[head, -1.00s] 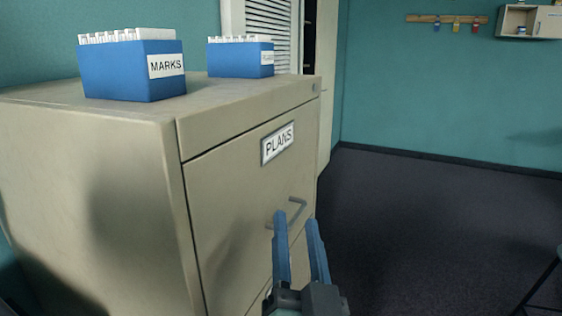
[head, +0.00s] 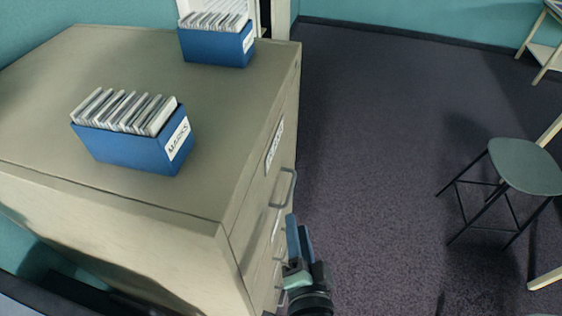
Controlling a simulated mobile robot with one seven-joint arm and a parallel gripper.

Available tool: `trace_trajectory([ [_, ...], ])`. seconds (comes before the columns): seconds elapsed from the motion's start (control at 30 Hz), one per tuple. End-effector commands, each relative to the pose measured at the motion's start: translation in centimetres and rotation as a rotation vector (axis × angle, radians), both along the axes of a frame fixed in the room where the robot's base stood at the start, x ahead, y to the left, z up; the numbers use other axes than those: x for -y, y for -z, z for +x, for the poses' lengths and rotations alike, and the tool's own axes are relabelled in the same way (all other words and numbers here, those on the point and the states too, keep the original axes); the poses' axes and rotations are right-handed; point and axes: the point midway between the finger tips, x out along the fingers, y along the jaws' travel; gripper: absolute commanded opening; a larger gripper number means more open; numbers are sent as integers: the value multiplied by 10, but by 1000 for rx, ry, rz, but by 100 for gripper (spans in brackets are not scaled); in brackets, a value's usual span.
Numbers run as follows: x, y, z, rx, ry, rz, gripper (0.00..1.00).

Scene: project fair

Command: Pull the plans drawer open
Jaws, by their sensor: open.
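The plans drawer (head: 257,196) is the top drawer in the front of a beige cabinet, seen at a steep angle from above. Its front looks flush with the cabinet. Its white label (head: 274,147) is too slanted to read clearly. The grey bar handle (head: 292,184) stands out from the drawer front. My gripper (head: 298,222) has blue fingers with a narrow gap between them. It is open and appears empty, in front of the cabinet and just below the handle in the picture. I cannot tell whether a fingertip touches the handle.
On the cabinet top (head: 130,55) stand a blue card box labelled MARKS (head: 125,150) and a second blue card box (head: 213,48). More handles show below on the cabinet front. A stool (head: 525,167) stands at the right. The dark floor (head: 390,130) between is clear.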

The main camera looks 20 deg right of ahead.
Motion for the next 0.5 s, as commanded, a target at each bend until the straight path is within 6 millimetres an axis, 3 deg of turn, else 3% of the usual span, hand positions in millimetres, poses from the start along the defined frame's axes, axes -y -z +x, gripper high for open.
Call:
trace_trajectory([
  [0.2, 3, 3, 5, -6, 7, 12, 42],
  [0.5, 15, 10, 52, -4, 5, 9, 42],
])
